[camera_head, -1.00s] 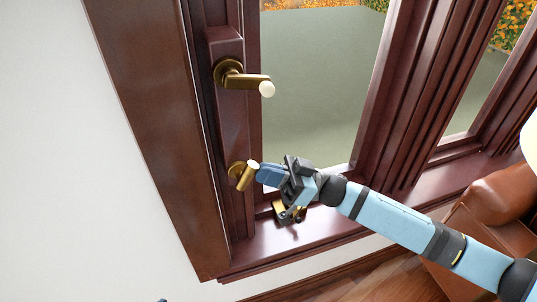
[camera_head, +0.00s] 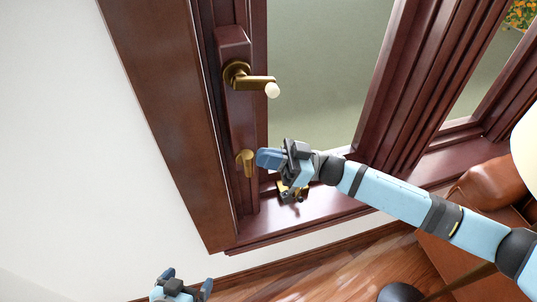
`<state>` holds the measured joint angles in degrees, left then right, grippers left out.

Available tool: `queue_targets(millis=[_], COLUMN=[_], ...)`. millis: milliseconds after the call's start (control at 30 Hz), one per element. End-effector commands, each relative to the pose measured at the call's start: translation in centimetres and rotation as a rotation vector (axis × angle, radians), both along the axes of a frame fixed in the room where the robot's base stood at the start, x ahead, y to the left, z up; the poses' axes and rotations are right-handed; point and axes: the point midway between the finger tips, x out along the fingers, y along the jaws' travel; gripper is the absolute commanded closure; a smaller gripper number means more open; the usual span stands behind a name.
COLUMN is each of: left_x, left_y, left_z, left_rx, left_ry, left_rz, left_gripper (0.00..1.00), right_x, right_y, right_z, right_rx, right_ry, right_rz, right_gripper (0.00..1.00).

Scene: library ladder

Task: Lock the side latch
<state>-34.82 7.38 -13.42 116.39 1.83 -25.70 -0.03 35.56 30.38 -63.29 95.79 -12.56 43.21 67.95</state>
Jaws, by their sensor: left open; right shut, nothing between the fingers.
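The side latch (camera_head: 247,164) is a small brass piece low on the dark red window frame, below the large handle. Its short lever hangs nearly straight down. My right gripper (camera_head: 266,158) is shut and empty, with its blue fingertips just right of the latch; I cannot tell whether they touch it. My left gripper (camera_head: 186,284) is open and empty at the bottom edge of the view, well below the window.
A brass handle (camera_head: 257,82) with a pale tip sticks out to the right above the latch. Brass hardware (camera_head: 292,192) sits on the sill behind my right gripper. A brown leather chair (camera_head: 490,190) stands at the right. The white wall is clear at the left.

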Motion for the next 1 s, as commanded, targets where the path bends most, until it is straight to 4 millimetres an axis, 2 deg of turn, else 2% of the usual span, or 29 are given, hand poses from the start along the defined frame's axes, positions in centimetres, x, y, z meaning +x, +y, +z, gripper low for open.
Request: queue_targets(millis=[333,467,800,1000], left_x=[0.0,0.0,0.1,0.1], left_y=[0.0,-0.1,-0.1,-0.3], left_z=[0.0,-0.1,-0.5,-0.6], left_rx=[0.0,-0.002,-0.009,-0.015], left_ry=[0.001,0.002,0.003,0.007], left_rz=[0.0,0.002,0.007,0.01], left_gripper=[0.0,0.0,0.0,0.0], right_x=[-0.3,-0.3,0.3,0.4], right_y=[0.5,0.0,-5.3,-7.1], right_z=[0.6,0.3,-2.0,-2.6], right_rx=[0.011,0.011,0.005,0.007], right_ry=[-0.003,-0.003,0.001,0.002], right_rz=[0.01,0.01,0.001,0.001], right_gripper=[1.0,1.0,1.0,1.0])
